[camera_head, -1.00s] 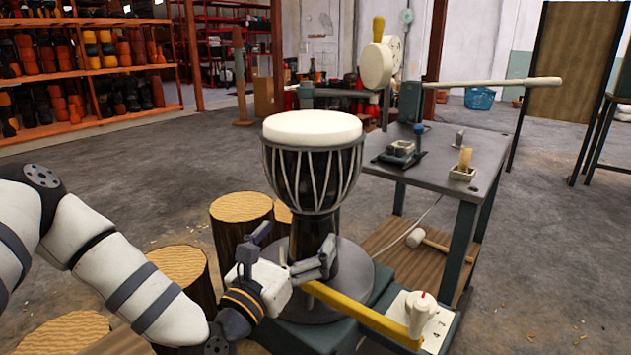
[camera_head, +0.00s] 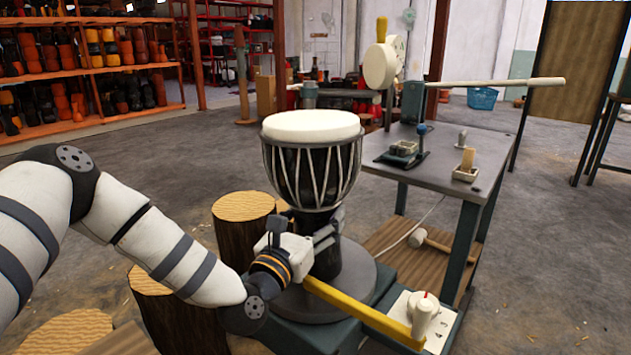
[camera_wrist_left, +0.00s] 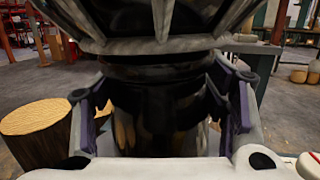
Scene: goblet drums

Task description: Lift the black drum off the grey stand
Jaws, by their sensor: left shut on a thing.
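The black drum (camera_head: 311,172) is a goblet shape with a white head and pale cords. It stands upright on the round grey stand (camera_head: 352,285) in the head view. My left gripper (camera_head: 308,230) is at the drum's narrow waist, just under the bowl. In the left wrist view the drum's glossy dark stem (camera_wrist_left: 160,115) fills the space between my two fingers (camera_wrist_left: 160,105), one on each side, and the gripper is shut on it. The bowl's underside shows above. The far sides of the stem are hidden. My right gripper is not in view.
A yellow bar (camera_head: 355,308) and a white control box (camera_head: 424,318) lie in front of the stand. A metal workbench (camera_head: 440,165) with small tools stands to the right. Wooden stumps (camera_head: 243,235) stand close on the left. Open floor lies at the far right.

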